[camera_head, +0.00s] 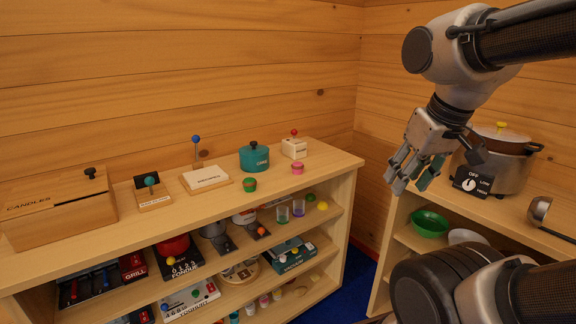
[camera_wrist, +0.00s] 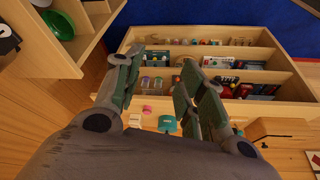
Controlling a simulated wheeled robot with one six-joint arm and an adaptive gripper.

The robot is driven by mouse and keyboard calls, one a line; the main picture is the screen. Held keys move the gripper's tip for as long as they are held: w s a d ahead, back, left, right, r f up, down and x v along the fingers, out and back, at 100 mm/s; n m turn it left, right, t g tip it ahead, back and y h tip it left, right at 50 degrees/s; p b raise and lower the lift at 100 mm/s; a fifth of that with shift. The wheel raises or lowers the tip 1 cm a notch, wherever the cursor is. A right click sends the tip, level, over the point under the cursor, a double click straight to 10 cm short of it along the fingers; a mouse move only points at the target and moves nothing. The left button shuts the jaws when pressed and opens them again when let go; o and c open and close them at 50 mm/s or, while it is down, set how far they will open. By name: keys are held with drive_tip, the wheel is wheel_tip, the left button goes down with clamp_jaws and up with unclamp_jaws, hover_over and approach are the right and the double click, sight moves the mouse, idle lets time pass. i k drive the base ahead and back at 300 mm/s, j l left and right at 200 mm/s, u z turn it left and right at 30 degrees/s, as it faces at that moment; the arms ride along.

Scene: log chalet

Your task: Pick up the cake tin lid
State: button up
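A round teal tin (camera_head: 255,162) with white lettering stands on the top of the left shelf unit, near its right end. Its teal lid (camera_head: 253,148) with a dark knob sits on top of it. A teal shape that looks like the tin (camera_wrist: 167,124) shows small in the wrist view, beyond my fingers. My gripper (camera_head: 411,178) is open and empty, in the air to the right of the tin and well apart from it. Its spread fingers (camera_wrist: 160,64) also show in the wrist view.
Beside the tin are a small green pot (camera_head: 249,184), a pink pot (camera_head: 297,168) and a white box with a red knob (camera_head: 294,148). A wooden candle box (camera_head: 60,207) stands far left.

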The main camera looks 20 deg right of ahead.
sight(254, 149)
drive_tip(key=i+j+z, duration=0.2)
drive_tip(key=j+z, duration=0.15)
drive_tip(key=i+j+z, duration=0.3)
drive_tip(key=j+z, duration=0.35)
drive_tip(key=j, duration=0.15)
drive_tip(key=j+z, duration=0.35)
drive_tip(key=i+j, duration=0.05)
drive_tip(key=j, duration=0.05)
